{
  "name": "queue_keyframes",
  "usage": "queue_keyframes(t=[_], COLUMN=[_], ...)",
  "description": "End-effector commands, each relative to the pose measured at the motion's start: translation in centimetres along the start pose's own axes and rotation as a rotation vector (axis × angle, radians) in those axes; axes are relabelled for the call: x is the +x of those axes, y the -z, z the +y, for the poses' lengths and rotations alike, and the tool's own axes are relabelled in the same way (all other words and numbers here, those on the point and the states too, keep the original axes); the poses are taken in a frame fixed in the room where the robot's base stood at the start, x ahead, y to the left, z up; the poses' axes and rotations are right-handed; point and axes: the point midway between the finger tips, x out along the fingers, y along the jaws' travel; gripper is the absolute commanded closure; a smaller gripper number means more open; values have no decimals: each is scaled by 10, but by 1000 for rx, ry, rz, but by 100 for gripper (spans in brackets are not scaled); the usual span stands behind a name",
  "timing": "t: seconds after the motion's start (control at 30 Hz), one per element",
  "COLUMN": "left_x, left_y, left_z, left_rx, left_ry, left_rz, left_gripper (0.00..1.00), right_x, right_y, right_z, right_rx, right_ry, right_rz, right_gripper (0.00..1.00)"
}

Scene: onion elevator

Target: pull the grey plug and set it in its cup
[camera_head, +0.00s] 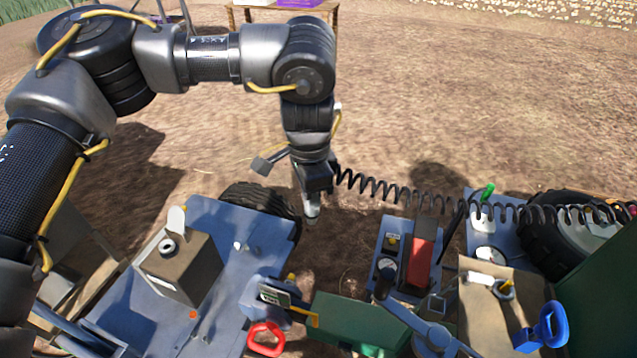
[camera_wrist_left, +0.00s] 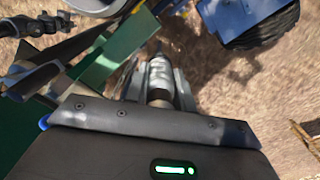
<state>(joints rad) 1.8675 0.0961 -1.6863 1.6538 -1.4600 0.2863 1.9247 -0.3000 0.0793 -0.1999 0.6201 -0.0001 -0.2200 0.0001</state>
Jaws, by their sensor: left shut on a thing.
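My left gripper (camera_head: 311,196) points down over bare ground, between the blue platform and the control panels. It is shut on the grey plug (camera_head: 312,213), whose silvery end shows below the fingers. In the left wrist view the plug (camera_wrist_left: 160,78) is a ribbed, shiny grey cylinder between the two fingers. A black coiled cable (camera_head: 400,194) stretches from beside the gripper to the machine at the right. I cannot tell for sure which fitting is the plug's cup. My right gripper is not in view.
A blue platform (camera_head: 235,275) carrying a brown box (camera_head: 178,267) lies left of the gripper. A red lever block (camera_head: 421,253), a green box (camera_head: 358,322), a red ring handle (camera_head: 265,338) and a blue handwheel (camera_head: 550,325) stand nearby. Open dirt lies beyond.

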Motion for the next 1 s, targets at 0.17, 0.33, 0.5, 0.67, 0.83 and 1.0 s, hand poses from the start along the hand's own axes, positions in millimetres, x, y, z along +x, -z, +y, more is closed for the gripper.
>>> queue_keyframes(t=[0.17,0.33,0.5,0.67,0.83,1.0], left_x=[16,28,37,41,42,42], left_y=[-10,-17,-23,-25,-26,-26], left_z=[2,3,3,4,4,4], left_rx=[212,392,518,580,598,597], left_ry=[-1,-1,-1,0,0,0], left_rz=[0,1,1,1,1,1], left_gripper=[100,100,100,100,100,100], right_x=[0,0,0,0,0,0], right_y=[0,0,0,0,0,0], right_z=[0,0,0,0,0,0], right_rx=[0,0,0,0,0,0], right_ry=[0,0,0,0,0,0], right_rz=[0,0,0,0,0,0], right_gripper=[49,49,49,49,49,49])
